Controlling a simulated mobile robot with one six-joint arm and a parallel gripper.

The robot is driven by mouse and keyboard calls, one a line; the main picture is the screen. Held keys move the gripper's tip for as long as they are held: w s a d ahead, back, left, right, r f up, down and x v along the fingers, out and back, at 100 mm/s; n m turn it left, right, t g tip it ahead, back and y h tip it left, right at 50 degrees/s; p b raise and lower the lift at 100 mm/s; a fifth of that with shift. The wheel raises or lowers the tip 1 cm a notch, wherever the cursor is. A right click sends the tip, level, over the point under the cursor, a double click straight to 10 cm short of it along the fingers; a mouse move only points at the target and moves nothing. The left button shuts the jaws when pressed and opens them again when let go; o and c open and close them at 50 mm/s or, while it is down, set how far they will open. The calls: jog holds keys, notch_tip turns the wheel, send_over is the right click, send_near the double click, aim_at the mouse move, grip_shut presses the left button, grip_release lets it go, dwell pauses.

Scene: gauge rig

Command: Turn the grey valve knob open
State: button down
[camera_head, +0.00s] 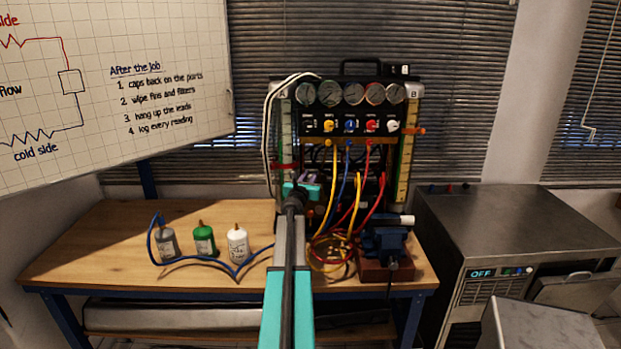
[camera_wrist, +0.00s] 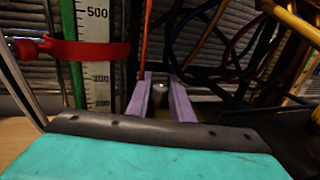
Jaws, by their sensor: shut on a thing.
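The gauge rig (camera_head: 349,116) stands on the bench, with a row of dials above a row of coloured knobs. My gripper (camera_head: 304,180) is at the lower left of the rig, in front of its hoses. In the wrist view, the two purple fingers of my gripper (camera_wrist: 161,82) point forward and sit close together. A small greyish rounded piece, which I take as the grey valve knob (camera_wrist: 160,87), shows between them. The fingers are shut on it. Most of the knob is hidden, and its turn angle cannot be told. In the head view, my arm hides it.
A scale tube with a red clamp (camera_wrist: 90,50) stands close left of my gripper. Yellow, blue and red hoses (camera_head: 345,200) hang just right. Bottles (camera_head: 204,240) stand on the bench (camera_head: 110,235) at left; a blue vise (camera_head: 384,243) is at right.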

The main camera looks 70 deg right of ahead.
jog(key=c, duration=1.6)
grip_release()
jog(key=shift+o, duration=0.2)
jog(key=shift+a, duration=0.2)
jog(key=s+a+b, duration=0.1)
jog(key=a+b, duration=0.1)
jog(key=a, duration=1.1)
jog(key=shift+s+a, duration=0.15)
jog(key=shift+s, duration=0.1)
